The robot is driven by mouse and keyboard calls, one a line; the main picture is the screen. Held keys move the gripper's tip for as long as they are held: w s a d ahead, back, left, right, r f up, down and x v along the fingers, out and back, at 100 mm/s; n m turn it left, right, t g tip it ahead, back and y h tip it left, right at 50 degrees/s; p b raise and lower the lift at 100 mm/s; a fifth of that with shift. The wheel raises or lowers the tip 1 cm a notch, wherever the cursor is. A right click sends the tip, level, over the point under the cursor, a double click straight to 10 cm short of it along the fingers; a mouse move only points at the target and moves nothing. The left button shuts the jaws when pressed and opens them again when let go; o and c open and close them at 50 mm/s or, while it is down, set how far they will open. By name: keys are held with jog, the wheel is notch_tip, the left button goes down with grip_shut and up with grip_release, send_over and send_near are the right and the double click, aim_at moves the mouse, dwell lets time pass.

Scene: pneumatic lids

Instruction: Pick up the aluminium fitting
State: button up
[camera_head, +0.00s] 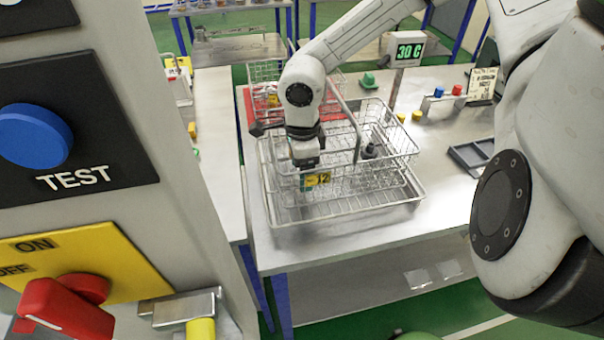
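My gripper (306,168) points down into the front left of a wire basket (345,200) on the metal table. Its fingertips are small and partly hidden, so I cannot tell whether it is open or shut. A small teal thing (305,184) shows just below it, beside the yellow tag marked 12 (319,179). I cannot tell whether the gripper touches either. I cannot clearly pick out an aluminium fitting; it may be hidden by the gripper or the wires. A dark fitting (371,151) sits in the basket's right part.
A red-based wire basket (262,105) stands behind. A 30 C display (406,50) stands on a post at the back. A green part (369,80) and a grey tray (470,157) lie on the table. A panel with a blue TEST button (35,135) fills the left foreground.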

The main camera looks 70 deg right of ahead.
jog(key=c, duration=1.2)
